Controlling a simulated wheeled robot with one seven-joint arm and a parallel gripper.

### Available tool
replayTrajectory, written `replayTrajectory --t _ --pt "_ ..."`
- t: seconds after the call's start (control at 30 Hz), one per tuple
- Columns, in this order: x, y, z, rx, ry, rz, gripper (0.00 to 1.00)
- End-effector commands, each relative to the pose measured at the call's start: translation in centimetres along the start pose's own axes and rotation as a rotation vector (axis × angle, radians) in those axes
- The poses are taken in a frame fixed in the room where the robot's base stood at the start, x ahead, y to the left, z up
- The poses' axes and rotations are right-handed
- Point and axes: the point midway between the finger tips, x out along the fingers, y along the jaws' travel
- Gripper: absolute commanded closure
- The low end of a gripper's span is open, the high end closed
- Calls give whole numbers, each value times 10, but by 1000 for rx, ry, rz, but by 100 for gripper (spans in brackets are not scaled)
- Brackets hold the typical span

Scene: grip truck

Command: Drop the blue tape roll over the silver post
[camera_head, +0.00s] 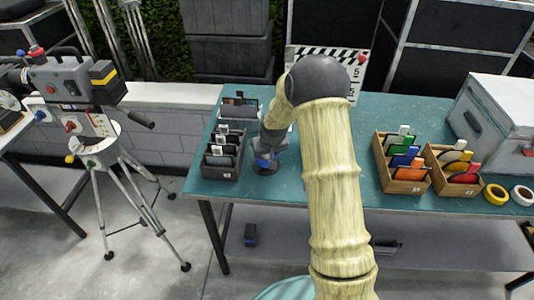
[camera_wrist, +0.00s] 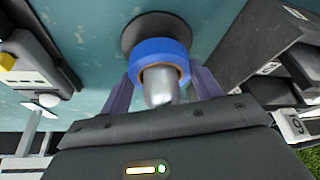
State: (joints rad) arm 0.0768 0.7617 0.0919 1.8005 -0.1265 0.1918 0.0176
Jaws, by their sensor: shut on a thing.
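The blue tape roll (camera_wrist: 158,50) is between the two fingers of my gripper (camera_wrist: 162,72), which is shut on it. The silver post (camera_wrist: 159,88) pokes up through the roll's hole toward the wrist camera, so the roll is around the post. The post's dark round base (camera_wrist: 150,22) shows beyond the roll. In the head view my gripper (camera_head: 268,150) points down at the left part of the teal table, with a bit of the blue roll (camera_head: 262,163) just above the dark base (camera_head: 265,170). I cannot tell whether the roll touches the base.
Dark card boxes (camera_head: 222,160) stand close to the left of my gripper. Wooden boxes (camera_head: 402,170) with coloured cards, yellow tape (camera_head: 496,194) and white tape (camera_head: 522,195) are at the right. The table (camera_head: 330,185) is clear in the middle. A camera tripod (camera_head: 100,165) stands left.

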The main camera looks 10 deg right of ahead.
Motion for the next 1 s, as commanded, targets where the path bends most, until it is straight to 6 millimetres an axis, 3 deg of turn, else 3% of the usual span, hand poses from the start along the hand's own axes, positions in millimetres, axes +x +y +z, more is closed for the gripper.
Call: replayTrajectory --t 0.77,0.8,0.9,1.0 --pt "18 0 8 0 0 0 60" --pt "17 0 7 0 0 0 29" --pt "17 0 7 0 0 0 11" --pt "17 0 7 0 0 0 11"
